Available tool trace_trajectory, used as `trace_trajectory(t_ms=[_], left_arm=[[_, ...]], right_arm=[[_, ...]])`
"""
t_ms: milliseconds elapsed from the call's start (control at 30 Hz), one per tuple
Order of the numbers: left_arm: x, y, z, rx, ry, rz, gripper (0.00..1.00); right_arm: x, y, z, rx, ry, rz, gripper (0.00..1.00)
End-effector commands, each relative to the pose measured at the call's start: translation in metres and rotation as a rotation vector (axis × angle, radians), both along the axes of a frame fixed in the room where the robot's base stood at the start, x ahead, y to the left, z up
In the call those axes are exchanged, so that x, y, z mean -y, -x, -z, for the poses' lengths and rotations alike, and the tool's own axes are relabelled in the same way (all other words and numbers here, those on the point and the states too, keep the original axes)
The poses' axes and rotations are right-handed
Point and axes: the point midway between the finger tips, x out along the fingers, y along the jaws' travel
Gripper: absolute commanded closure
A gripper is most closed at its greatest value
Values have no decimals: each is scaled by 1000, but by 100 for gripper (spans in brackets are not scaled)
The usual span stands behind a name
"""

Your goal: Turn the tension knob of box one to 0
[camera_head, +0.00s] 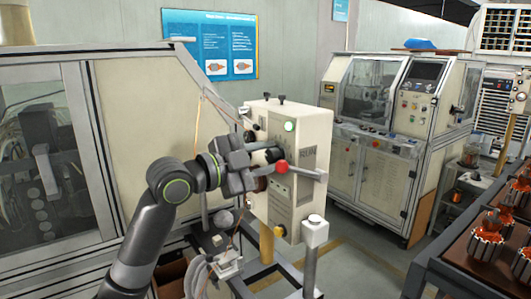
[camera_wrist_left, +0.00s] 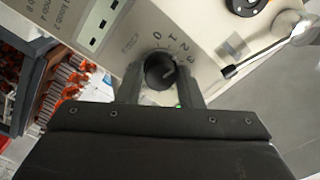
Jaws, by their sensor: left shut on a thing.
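The beige tension box (camera_head: 306,128) stands upright on a frame in the middle of the head view. Its face fills the top of the left wrist view (camera_wrist_left: 205,22). A round black knob (camera_wrist_left: 160,70) with a pale mark sits on that face. Printed digits, among them 0, 1 and 2, curve around its upper side; I cannot tell exactly which digit the mark points to. My left gripper (camera_wrist_left: 160,92) is shut on the knob, one finger on each side.
A large cabinet (camera_head: 140,110) is at left, and another machine (camera_head: 385,130) is behind at right. A table with wound armatures (camera_head: 487,240) is at lower right.

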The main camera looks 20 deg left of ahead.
Motion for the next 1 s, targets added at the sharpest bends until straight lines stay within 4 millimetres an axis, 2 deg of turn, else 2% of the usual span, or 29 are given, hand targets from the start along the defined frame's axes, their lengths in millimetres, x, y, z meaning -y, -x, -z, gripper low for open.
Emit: trace_trajectory(t_ms=[600, 1000], left_arm=[[0, 0, -2, -362, 458, -1, 90], [0, 0, -1, -536, 681, -1, 90]], right_arm=[[0, 0, -38, -1, 0, 0, 64], [0, 0, -60, -1, 1, 0, 64]])
